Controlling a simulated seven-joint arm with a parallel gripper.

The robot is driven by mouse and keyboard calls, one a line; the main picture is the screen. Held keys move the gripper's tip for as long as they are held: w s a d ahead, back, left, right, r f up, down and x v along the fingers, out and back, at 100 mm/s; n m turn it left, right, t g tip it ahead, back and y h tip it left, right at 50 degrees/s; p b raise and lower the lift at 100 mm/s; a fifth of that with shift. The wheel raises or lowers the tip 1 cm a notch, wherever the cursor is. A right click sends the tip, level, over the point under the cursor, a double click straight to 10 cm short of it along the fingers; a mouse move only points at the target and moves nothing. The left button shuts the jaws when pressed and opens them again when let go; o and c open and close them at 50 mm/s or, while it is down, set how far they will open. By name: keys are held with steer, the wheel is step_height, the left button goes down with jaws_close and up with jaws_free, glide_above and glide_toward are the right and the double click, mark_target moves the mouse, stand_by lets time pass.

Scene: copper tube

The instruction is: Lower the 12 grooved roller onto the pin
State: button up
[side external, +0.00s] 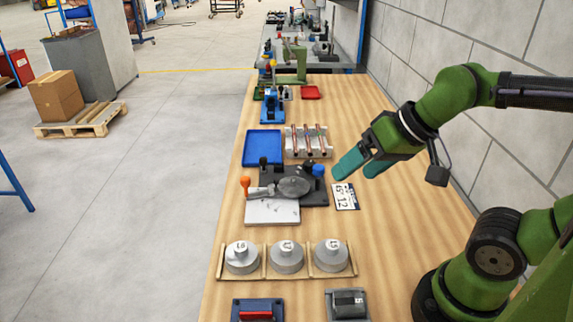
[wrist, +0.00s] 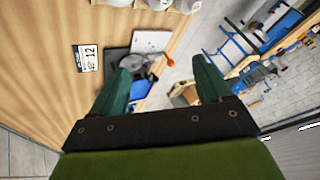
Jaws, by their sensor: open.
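Three grey grooved rollers stand in a wooden rack near the front of the bench: left (side external: 242,257), middle (side external: 287,257) and right (side external: 331,255). Their number labels are small; the middle one looks like 12. The dark bending fixture (side external: 318,190) sits behind them, with a grey round disc (side external: 294,187) and an orange-knobbed lever (side external: 246,182). I cannot make out a bare pin. My gripper (side external: 361,168) is open and empty, raised above the bench to the right of the fixture. Its teal fingers also show apart in the wrist view (wrist: 164,62).
A card reading 12 (side external: 345,197) lies right of the fixture. A blue tray (side external: 263,147) and a rack of copper tubes (side external: 308,141) stand behind. A blue block (side external: 257,310) and a grey block (side external: 347,304) sit at the front edge. The bench right of the rollers is clear.

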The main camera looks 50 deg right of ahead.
mark_target(287, 246)
steer(key=w+a+f+n+g+h, duration=0.2)
steer(key=w+a+f+n+g, duration=0.3)
steer(key=w+a, duration=0.35)
steer(key=shift+m, duration=0.6)
step_height(287, 246, down, 12)
steer(key=shift+w+r, duration=0.15)
steer(key=shift+r, duration=0.1)
steer(key=shift+w+d+f, duration=0.1)
steer(key=shift+w+f, duration=0.05)
steer(key=shift+f, duration=0.85)
steer(key=shift+w+a+f, duration=0.1)
steer(key=shift+w+f, duration=0.1)
steer(key=shift+f, duration=0.75)
steer(key=shift+w+d+f, duration=0.1)
steer(key=shift+w+f, duration=0.05)
steer(key=shift+f, duration=0.85)
steer(key=shift+c, duration=0.3)
steer(key=c, duration=0.9)
